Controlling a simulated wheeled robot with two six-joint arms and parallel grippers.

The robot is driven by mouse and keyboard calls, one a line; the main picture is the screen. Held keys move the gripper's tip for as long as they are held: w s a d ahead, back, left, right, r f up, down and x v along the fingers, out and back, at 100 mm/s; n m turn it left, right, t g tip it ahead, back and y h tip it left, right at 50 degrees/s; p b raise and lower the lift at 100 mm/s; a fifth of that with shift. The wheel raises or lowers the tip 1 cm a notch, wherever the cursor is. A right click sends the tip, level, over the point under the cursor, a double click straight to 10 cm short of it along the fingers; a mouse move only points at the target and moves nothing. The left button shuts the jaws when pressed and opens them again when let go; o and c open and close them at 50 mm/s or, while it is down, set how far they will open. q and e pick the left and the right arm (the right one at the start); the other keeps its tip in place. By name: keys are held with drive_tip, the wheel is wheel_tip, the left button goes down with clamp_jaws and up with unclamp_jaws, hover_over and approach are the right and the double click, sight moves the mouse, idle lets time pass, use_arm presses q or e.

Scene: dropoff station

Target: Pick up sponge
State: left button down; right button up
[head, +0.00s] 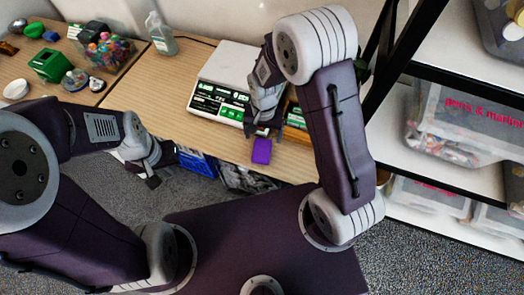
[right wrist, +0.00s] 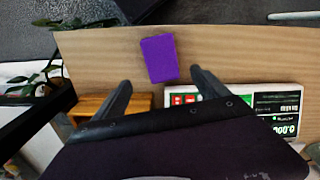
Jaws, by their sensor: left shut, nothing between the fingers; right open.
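The sponge is a small purple block (head: 261,151) near the front edge of the wooden table in the head view. In the right wrist view the purple sponge (right wrist: 159,58) lies flat on the table, beyond the fingertips and roughly between their lines. My right gripper (head: 264,130) is open and empty just behind the sponge; its two fingers (right wrist: 160,80) show apart in the right wrist view. My left gripper (head: 163,168) is shut and empty, in front of the table's edge at the left.
A white scale (head: 222,82) with a green display panel stands behind my right gripper. A small wooden box (right wrist: 108,104) sits beside it. A clear bottle (head: 160,32), a bin of colourful items (head: 105,55) and a green box (head: 50,64) stand further left. Shelves (head: 450,70) are at right.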

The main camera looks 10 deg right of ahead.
sight(262, 148)
drive_tip(key=f, duration=0.3)
drive_tip(key=shift+w+a, duration=0.3)
drive_tip(key=shift+w, duration=0.05)
drive_tip(key=shift+s+f, duration=0.15)
drive_tip(key=shift+f, duration=0.15)
drive_tip(key=f, duration=0.4)
drive_tip(key=shift+s, duration=0.4)
drive_tip(key=shift+w+f, duration=0.2)
drive_tip(key=shift+f, duration=0.15)
drive_tip(key=shift+s+r, duration=0.1)
drive_tip(key=c, duration=1.4)
drive_tip(key=shift+c, duration=0.2)
